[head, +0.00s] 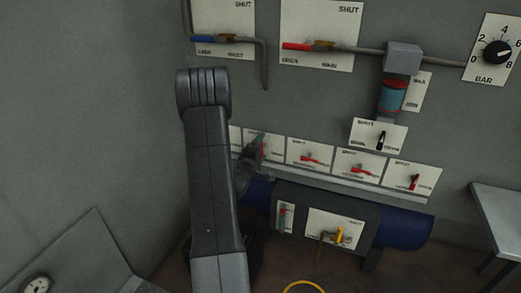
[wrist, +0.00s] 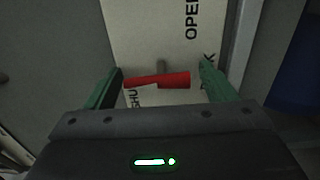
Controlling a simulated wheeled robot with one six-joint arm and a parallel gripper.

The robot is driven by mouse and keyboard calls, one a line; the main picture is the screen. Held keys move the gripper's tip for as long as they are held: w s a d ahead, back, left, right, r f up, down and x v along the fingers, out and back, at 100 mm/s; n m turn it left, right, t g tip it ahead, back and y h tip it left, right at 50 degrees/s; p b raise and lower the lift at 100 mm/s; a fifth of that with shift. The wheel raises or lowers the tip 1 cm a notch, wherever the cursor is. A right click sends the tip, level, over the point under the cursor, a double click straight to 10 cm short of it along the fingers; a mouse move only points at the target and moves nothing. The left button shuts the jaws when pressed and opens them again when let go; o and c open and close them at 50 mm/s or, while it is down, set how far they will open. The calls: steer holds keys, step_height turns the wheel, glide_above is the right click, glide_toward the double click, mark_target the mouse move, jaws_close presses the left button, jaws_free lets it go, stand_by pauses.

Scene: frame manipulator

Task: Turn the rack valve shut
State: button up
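The valve under my gripper has a red lever (wrist: 157,80) on a grey stem, in front of a white plate (wrist: 150,30). The plate reads OPEN at upper right and SHU at lower left. A further word ends in K, the rest hidden by my right finger. My gripper (wrist: 161,67) is open in the wrist view, one green finger off each end of the lever, with a small gap at each side. In the head view my gripper (head: 257,144) is at a plate near the left of the lower row and hides most of that valve.
To the right are similar plates with red levers (head: 311,158), (head: 360,169) and (head: 414,182). Above them hang a bent pipe (head: 265,65) and a blue-red cylinder (head: 392,95). A dark blue tank (head: 402,229) lies below. A bench (head: 500,210) stands at right.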

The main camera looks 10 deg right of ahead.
steer(key=shift+s+a, duration=0.1)
steer(key=v, duration=1.3)
steer(key=shift+s, duration=0.25)
steer(key=shift+w+a, duration=0.1)
steer(key=x, duration=1.3)
steer(key=shift+w+d, duration=0.25)
